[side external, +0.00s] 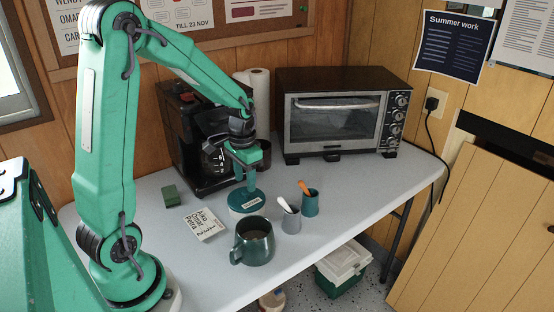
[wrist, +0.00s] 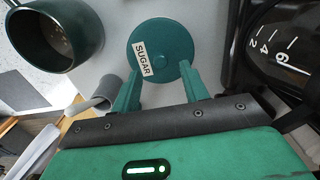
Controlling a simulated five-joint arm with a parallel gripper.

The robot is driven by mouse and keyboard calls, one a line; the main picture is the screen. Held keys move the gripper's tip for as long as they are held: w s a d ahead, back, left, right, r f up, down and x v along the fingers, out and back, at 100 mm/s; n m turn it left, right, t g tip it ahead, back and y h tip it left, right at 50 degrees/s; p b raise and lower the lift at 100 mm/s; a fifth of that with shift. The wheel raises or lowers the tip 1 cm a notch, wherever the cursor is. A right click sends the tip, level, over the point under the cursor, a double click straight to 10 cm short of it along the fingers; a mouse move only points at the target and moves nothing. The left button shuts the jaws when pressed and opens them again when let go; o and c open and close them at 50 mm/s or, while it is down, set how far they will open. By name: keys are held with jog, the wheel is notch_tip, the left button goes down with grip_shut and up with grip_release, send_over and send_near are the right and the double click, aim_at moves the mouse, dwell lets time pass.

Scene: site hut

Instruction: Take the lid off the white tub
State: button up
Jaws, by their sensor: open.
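The white tub (side external: 235,214) stands on the table with its teal lid (side external: 238,203) on top. The lid bears a pale label reading SUGAR, and the lid also shows in the wrist view (wrist: 176,38). A small round knob (wrist: 160,58) appears at the lid's middle. My gripper (side external: 249,186) points down just above the lid. In the wrist view my gripper (wrist: 160,72) is open, with a finger on either side and nothing held. I cannot tell whether the fingertips touch the lid. The tub's body is hidden under the lid in the wrist view.
A dark green mug (side external: 254,247) stands in front of the tub. A grey cup (side external: 291,223) and a teal cup (side external: 311,207) stand to the right. A coffee maker (side external: 185,140) and toaster oven (side external: 335,115) stand behind. A name card (side external: 203,223) and green block (side external: 171,196) lie left.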

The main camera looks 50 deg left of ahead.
aim_at(246, 191)
jog(key=shift+f, duration=1.85)
grip_shut()
